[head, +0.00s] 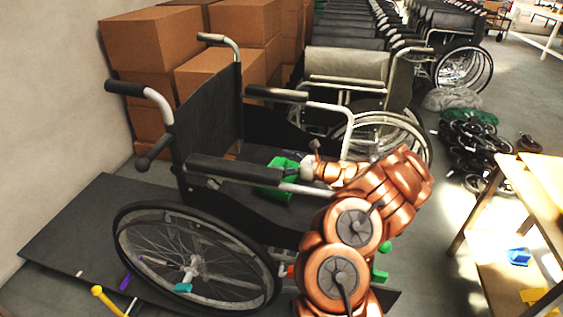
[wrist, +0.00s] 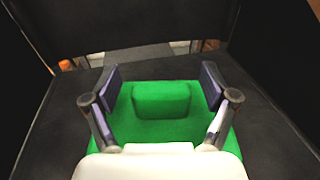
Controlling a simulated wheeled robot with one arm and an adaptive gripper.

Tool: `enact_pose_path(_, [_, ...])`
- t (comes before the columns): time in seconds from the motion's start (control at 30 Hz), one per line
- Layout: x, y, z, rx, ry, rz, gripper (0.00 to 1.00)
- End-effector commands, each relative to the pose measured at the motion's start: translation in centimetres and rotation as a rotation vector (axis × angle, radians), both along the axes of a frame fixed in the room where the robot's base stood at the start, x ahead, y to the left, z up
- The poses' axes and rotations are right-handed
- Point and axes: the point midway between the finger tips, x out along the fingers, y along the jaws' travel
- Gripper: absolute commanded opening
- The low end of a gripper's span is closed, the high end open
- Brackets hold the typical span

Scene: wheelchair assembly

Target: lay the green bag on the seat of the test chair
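The green bag (head: 275,190) is at the black seat (head: 246,208) of the wheelchair in front of me and appears to lie on it. In the wrist view the bag (wrist: 160,130) has a raised green block on top and dark seat fabric around it. My gripper (wrist: 161,82) is right over the bag. Its two fingers are spread to the left and right of the raised block, with a gap on each side. In the head view my gripper (head: 296,170) reaches in over the near armrest, and its fingertips are partly hidden.
The chair's near armrest (head: 228,170), far armrest (head: 276,93) and backrest (head: 210,115) surround the seat. The chair stands on a dark platform (head: 62,225). Cardboard boxes (head: 150,48) and more wheelchairs (head: 455,45) are behind. A wooden table (head: 543,172) stands at the right.

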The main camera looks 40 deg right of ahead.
Motion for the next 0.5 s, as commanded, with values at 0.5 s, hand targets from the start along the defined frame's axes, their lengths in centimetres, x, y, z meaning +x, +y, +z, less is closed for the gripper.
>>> enact_pose_path(0.5, [-1.2,-0.8,-0.1,0.000,0.001,-0.002,0.91])
